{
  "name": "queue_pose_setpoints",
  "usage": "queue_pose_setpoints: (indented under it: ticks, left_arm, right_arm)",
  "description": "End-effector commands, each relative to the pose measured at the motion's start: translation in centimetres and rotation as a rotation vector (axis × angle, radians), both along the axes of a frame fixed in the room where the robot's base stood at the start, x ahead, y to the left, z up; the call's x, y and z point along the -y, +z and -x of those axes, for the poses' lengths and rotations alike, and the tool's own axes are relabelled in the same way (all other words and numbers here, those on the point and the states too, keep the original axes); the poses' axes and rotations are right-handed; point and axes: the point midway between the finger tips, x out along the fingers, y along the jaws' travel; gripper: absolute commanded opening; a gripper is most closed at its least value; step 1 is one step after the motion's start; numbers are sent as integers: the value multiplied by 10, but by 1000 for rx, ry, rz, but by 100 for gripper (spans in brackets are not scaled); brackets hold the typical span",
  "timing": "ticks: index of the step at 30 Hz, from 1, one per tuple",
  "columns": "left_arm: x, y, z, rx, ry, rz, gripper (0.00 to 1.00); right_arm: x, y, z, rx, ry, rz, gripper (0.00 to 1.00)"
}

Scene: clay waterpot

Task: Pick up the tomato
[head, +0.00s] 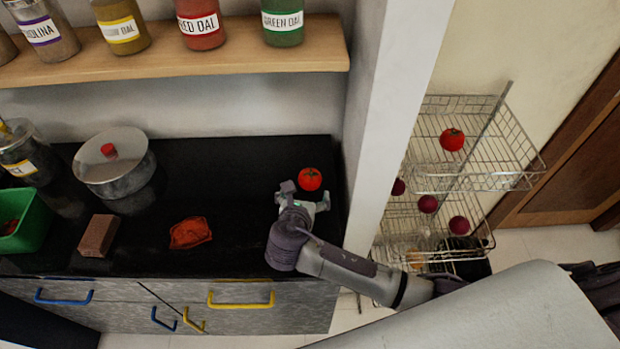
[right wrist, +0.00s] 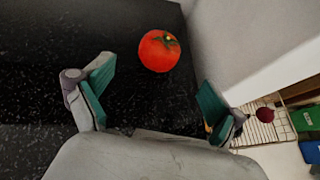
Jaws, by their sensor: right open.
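A red tomato (head: 310,179) sits on the black counter (head: 240,180) near its right end, close to the wall. My right gripper (head: 304,200) is just in front of it, with its fingers spread. In the right wrist view the tomato (right wrist: 159,50) lies ahead of and between the two open fingers of the gripper (right wrist: 150,100), apart from both. Another red tomato (head: 452,139) is in the upper basket of the wire rack. My left gripper is not in view.
A white wall edge (head: 385,130) stands right of the counter, with a wire rack (head: 490,180) holding dark red onions (head: 428,204) beyond. An orange-brown cloth-like item (head: 190,233), a brown block (head: 98,236) and a steel pot (head: 115,170) are on the left. A jar shelf (head: 180,62) hangs above.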

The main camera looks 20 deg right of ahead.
Motion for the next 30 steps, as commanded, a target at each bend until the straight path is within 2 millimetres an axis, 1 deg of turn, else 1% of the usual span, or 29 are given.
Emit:
queue_pose_setpoints:
  ticks: [1,3,8,10,15,18,21,27,28,30]
  left_arm:
    - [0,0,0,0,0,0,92]
    - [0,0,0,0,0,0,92]
    - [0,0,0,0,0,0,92]
    - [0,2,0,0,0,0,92]
    - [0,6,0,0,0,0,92]
    - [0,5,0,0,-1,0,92]
    - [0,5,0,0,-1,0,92]
    - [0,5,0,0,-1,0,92]
    - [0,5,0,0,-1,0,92]
    - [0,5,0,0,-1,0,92]
  right_arm:
    - [3,-3,-7,1,0,3,94]
    - [7,-8,-13,1,-1,1,94]
    - [11,-12,-21,1,-1,-2,94]
    - [14,-13,-28,1,-2,-1,94]
    - [25,-21,-50,0,-3,-1,94]
    - [29,-28,-59,0,-1,-2,94]
    - [31,-30,-63,0,0,-4,94]
    - [31,-31,-63,0,0,-4,94]
    - [31,-31,-63,0,0,-4,90]
    - [31,-31,-63,0,0,-4,79]
